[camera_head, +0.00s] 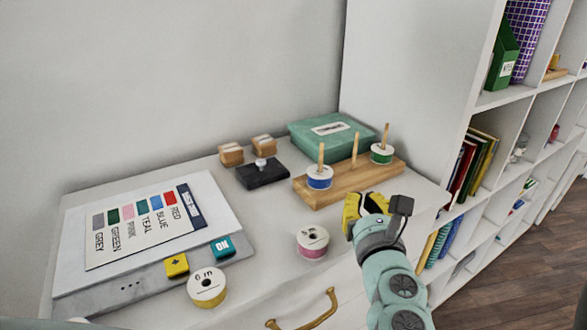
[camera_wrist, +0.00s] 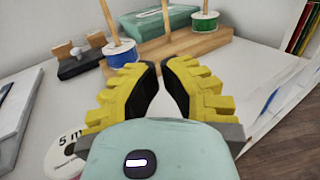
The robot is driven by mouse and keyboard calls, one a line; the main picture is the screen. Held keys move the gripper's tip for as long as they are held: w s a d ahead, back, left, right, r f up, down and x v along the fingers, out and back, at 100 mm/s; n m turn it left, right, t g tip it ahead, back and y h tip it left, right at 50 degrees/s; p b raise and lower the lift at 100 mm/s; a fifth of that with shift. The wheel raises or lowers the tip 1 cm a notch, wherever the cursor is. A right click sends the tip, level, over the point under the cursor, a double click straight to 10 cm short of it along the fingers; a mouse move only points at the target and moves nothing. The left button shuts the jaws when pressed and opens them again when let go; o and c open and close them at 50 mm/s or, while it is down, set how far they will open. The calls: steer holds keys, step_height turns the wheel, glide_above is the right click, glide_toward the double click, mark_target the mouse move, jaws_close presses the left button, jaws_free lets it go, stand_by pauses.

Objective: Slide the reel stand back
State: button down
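The reel stand (camera_head: 346,185) is a wooden base with several upright pegs on the cabinet top. A blue reel (camera_head: 319,178) sits on its left peg and a green reel (camera_head: 381,154) on its right peg; the middle peg is bare. In the wrist view the stand (camera_wrist: 185,47) lies just beyond my fingers, with the blue reel (camera_wrist: 121,54) at left and the green reel (camera_wrist: 204,25) at right. My gripper (camera_head: 364,204), with yellow ribbed fingers, is at the stand's front edge. In the wrist view its fingers (camera_wrist: 162,75) are apart with nothing seen between them. Contact with the stand is unclear.
A green box (camera_head: 331,132) stands close behind the stand. A black block (camera_head: 262,173) and two wooden blocks (camera_head: 231,154) are to its left. A pink reel (camera_head: 312,242) and a yellow reel (camera_head: 206,287) stand in front. A shelf unit (camera_head: 412,80) rises at right.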

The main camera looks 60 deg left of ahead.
mark_target(350, 176)
steer(key=x, duration=1.2)
steer(key=shift+w+a, duration=0.25)
steer(key=shift+w, duration=0.15)
